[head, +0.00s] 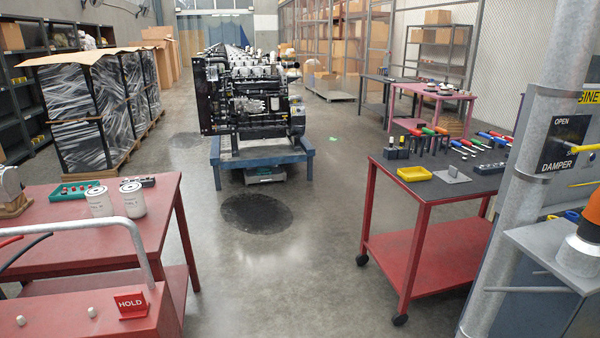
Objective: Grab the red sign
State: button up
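A small red sign (131,304) with white lettering reading HOLD stands on the flat top of a red cabinet (60,318) at the lower left of the head view. It leans back slightly and its face is turned toward the camera. Nothing touches it from above. My gripper does not show in this view.
A grey bent tube (128,226) and red and black cables arch just behind the sign. A red table (90,245) with two white filters stands beyond. A red wheeled cart (425,235) with tools is at right, beside a grey pole (525,160). The floor between is clear.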

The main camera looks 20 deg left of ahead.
aim_at(132, 305)
jog(key=i+j+u, duration=0.1)
jog(key=i+u, duration=0.8)
jog(key=i+l+u, duration=0.2)
jog(key=i+u, duration=0.45)
jog(key=u, duration=0.2)
jog(key=i+u, duration=0.2)
jog(key=u, duration=0.2)
jog(key=i+l+u, duration=0.15)
jog(key=u, duration=0.25)
jog(key=i+l+u, duration=0.15)
jog(key=u, duration=0.25)
jog(key=i+l+u, duration=0.4)
jog(key=u, duration=0.2)
jog(key=l, duration=0.1)
